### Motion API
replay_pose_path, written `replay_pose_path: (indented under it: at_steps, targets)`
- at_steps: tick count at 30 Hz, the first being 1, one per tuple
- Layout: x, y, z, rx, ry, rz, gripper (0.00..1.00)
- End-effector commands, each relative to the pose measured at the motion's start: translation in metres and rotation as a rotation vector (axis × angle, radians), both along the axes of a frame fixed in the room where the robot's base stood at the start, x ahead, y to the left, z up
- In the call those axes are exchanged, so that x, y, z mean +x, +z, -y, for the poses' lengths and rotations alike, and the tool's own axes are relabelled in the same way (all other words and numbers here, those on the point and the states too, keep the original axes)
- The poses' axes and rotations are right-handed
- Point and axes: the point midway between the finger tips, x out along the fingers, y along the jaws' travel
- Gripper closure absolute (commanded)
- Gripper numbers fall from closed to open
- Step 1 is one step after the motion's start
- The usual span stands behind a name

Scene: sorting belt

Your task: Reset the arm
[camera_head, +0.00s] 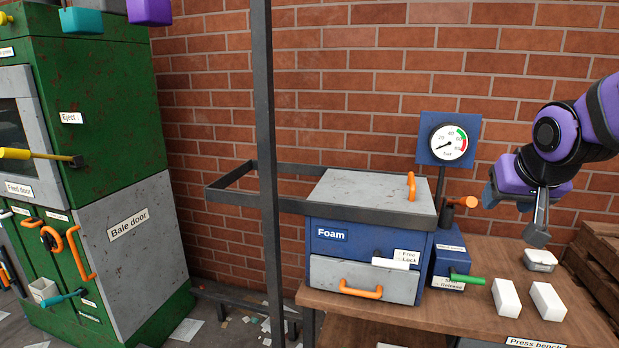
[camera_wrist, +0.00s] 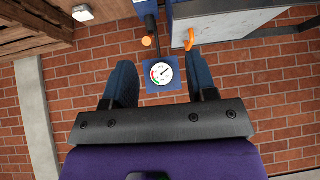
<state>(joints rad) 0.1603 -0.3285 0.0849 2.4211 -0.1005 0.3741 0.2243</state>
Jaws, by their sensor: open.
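My purple and dark arm reaches in from the right edge in the head view. My gripper (camera_head: 508,198) hangs above the right part of the wooden bench (camera_head: 465,312), clear of its top. In the wrist view my gripper (camera_wrist: 162,82) has its two blue fingers wide apart with nothing between them. Beyond the gap, the pressure gauge (camera_wrist: 162,74) shows in front of the brick wall. The gauge (camera_head: 448,143) also shows left of my gripper in the head view.
The foam press box (camera_head: 335,278), with a grey lid (camera_head: 368,188) and orange handles, stands on the bench. Two white blocks (camera_head: 506,297) (camera_head: 548,301) and a small pale container (camera_head: 540,260) lie to its right. A green baler (camera_head: 110,120) stands left, beyond a dark post (camera_head: 265,130).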

Motion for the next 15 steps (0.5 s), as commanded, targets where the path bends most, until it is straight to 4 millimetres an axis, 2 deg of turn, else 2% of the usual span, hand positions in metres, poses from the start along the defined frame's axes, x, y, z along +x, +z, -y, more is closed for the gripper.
replay_pose_path:
  at_steps: [3, 9, 15]
  targets:
    - [-0.042, 0.012, -0.01, -0.011, 0.037, -0.043, 0.48]
    - [-0.11, 0.021, -0.024, -0.013, 0.111, -0.127, 0.48]
    - [-0.16, 0.021, -0.032, -0.005, 0.179, -0.191, 0.48]
